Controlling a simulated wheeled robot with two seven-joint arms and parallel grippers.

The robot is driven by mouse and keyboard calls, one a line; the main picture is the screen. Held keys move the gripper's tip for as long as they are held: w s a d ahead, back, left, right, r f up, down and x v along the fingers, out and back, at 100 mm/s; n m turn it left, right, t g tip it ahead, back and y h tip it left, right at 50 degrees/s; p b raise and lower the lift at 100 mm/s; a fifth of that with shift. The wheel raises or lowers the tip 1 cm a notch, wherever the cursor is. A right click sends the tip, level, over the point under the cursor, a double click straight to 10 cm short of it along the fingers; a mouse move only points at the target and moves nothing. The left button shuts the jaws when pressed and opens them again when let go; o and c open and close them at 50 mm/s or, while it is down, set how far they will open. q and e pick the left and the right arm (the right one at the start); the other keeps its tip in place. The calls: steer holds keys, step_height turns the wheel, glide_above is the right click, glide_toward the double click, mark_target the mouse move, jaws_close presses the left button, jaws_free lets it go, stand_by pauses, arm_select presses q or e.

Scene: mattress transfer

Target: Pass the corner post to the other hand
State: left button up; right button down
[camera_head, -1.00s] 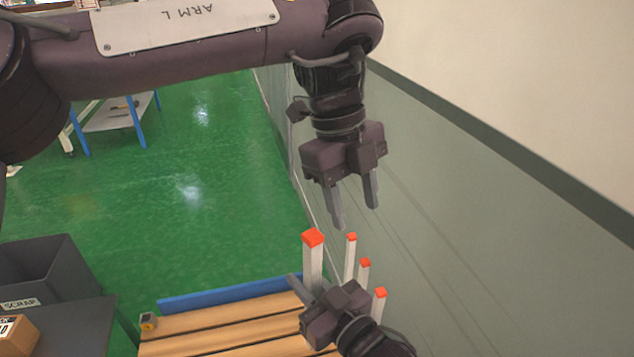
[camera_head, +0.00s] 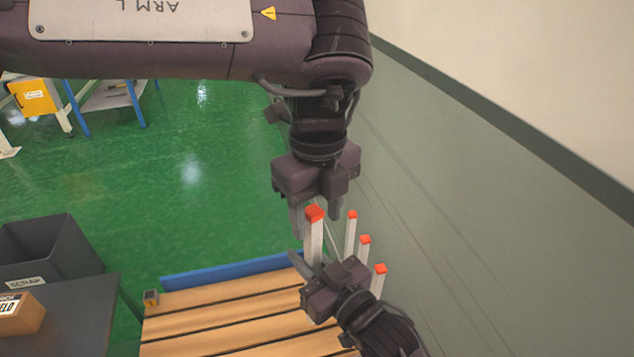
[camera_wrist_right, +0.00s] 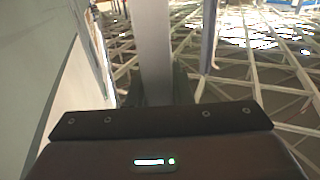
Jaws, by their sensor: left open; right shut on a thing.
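A white corner post (camera_head: 315,240) with a red-orange top stands roughly upright in my right gripper (camera_head: 314,264). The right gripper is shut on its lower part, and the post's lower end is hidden. In the right wrist view the post (camera_wrist_right: 150,45) rises as a grey bar beyond the gripper body. My left gripper (camera_head: 316,221) is open and points down at the post's top. Its fingers show to the left and right of the red top in the head view; I cannot tell whether they touch it.
Several more red-topped posts, one of them here (camera_head: 351,235), stand just right of the held post. Wooden slats (camera_head: 240,318) and a blue rail (camera_head: 230,272) lie below. A wall (camera_head: 480,220) runs along the right. A grey scrap bin (camera_head: 45,250) stands at left; green floor is open behind.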

mark_target(317, 227)
arm_select(q)
steer(key=shift+f, duration=1.5)
jaws_close()
arm_select(e)
steer(key=c, duration=1.2)
jaws_free()
steer(key=shift+s, duration=0.1)
